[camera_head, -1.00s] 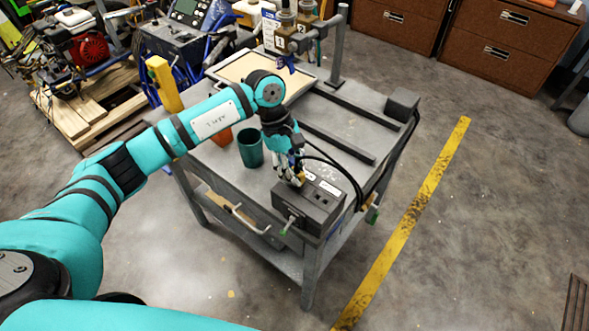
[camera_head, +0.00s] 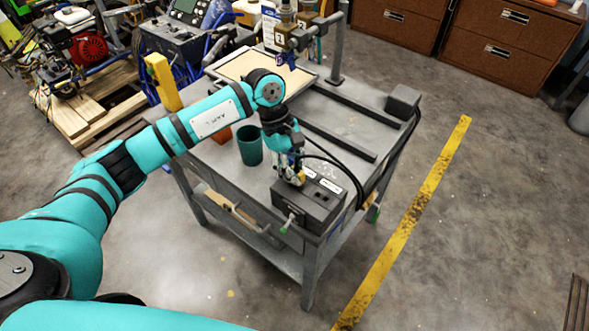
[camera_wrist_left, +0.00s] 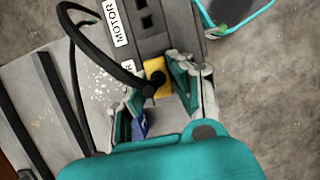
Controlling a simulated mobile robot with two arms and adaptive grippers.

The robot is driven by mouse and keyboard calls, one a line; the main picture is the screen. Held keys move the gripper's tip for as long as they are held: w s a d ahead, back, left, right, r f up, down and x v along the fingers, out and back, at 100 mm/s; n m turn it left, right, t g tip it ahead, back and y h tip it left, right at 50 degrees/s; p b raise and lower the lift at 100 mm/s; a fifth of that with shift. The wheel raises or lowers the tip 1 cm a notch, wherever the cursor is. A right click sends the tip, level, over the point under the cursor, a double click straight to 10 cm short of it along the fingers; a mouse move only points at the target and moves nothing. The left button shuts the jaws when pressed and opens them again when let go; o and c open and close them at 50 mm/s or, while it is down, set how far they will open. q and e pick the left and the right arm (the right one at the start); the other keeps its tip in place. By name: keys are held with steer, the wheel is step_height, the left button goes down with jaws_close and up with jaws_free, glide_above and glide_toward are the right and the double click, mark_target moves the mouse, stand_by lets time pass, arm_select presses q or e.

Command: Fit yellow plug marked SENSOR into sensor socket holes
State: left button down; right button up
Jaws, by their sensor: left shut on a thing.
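The yellow plug (camera_wrist_left: 155,68) with its black cable is between the fingers of my left gripper (camera_wrist_left: 157,84), which is shut on it. In the head view the left gripper (camera_head: 297,180) points down at the left part of the dark socket box's top, with a bit of the yellow plug (camera_head: 300,178) showing. The socket box (camera_head: 312,207) sits at the cart's near corner. My right gripper is out of view.
The grey cart (camera_head: 232,185) carries a green cup (camera_head: 250,146) left of the gripper, a tray (camera_head: 262,66) at the back and a grey block (camera_head: 403,102) at the far right corner. Black cables (camera_head: 345,170) loop behind the box.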

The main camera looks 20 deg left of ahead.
arm_select(q)
steer(key=shift+s+f, duration=0.1)
steer(key=shift+f, duration=0.15)
steer(key=c, duration=0.7)
jaws_free()
steer(key=shift+c, duration=0.2)
steer(key=shift+r, duration=0.1)
steer(key=shift+p+v, duration=0.8)
steer(key=shift+v, duration=2.65)
